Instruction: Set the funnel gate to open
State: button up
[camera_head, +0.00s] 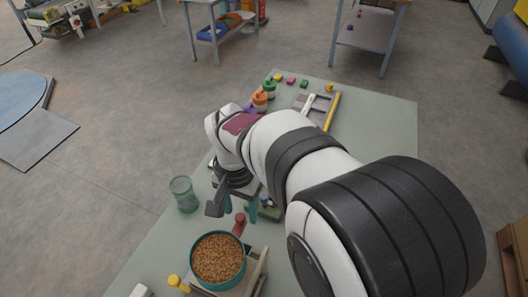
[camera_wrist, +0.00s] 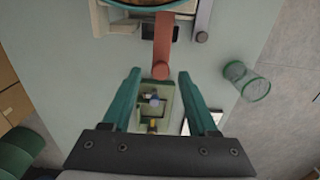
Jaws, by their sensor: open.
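The funnel (camera_head: 218,257) is a round teal-rimmed hopper full of brown pellets, low in the head view. Its teal rim (camera_wrist: 150,7) shows at the top edge of the wrist view. A red gate lever (camera_wrist: 163,45) with a round end sticks out from under it towards me; its red end also shows in the head view (camera_head: 239,222). My gripper (camera_wrist: 159,72) is open, its two teal fingers on either side of the lever's end with a gap on both sides. Whether the fingertips are at the lever's height I cannot tell. The gate itself is hidden under the hopper.
A greenish mesh cup (camera_head: 184,194) stands left of my gripper. A green fixture (camera_wrist: 153,105) lies below the fingers. A yellow knobbed piece (camera_head: 177,283) is beside the hopper's stand. Bottles (camera_head: 262,98), small blocks and a tray (camera_head: 330,112) are at the table's far end.

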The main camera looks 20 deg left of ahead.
aim_at(242, 215)
notch_tip(242, 215, up, 16)
jog(key=shift+f, duration=0.15)
jog(key=shift+d, duration=0.1)
jog(key=s+d+f+m+y, duration=0.1)
jog(key=s+d+f+m, duration=0.2)
jog(key=d, duration=0.7)
jog(key=s+d+f+m, duration=0.15)
jog(key=s+d, duration=0.25)
jog(key=d, duration=0.7)
jog(key=s+d+f+m, duration=0.1)
jog(key=s+d+f, duration=0.2)
jog(key=s+f, duration=0.3)
jog(key=shift+s+d+y, duration=0.3)
jog(key=shift+s+y, duration=0.1)
jog(key=shift+s, duration=0.05)
jog(key=shift+f, duration=0.1)
